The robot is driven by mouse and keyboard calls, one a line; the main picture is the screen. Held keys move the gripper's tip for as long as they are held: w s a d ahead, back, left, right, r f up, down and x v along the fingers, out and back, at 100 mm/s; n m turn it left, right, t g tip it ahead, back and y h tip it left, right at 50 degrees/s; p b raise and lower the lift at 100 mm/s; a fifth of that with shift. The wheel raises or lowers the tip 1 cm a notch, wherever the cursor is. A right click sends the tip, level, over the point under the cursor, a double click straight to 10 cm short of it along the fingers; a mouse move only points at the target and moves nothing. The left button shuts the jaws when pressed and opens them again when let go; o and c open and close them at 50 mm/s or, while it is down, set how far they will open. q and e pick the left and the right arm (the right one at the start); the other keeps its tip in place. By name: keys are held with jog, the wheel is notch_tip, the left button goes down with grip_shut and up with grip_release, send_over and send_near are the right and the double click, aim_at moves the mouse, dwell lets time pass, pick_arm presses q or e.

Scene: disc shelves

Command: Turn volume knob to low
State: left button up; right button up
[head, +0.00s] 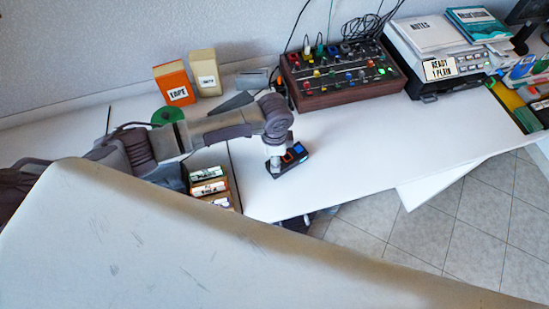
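A mixer-like console (343,76) with a wood-toned frame and several coloured knobs stands at the back of the white desk. Which knob sets the volume cannot be made out. My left arm reaches in from the left, and its wrist end (277,150) points down over the desk, in front of and apart from the console. A small black piece with blue and orange patches (291,159) is at its tip. I cannot tell whether it is part of the gripper or a separate object, and the fingers are not distinct. My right gripper is not in view.
An orange box (174,82) and a cream box (204,72) stand at the back left. A printer-like machine (437,56) with notebooks is right of the console. Labelled cases (208,186) sit below my arm. The white desk (400,130) is clear at the middle right.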

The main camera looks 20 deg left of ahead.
pick_arm(q)
notch_tip(320, 180, up, 11)
dwell(0.3)
jog(key=shift+f, duration=0.15)
dwell(0.3)
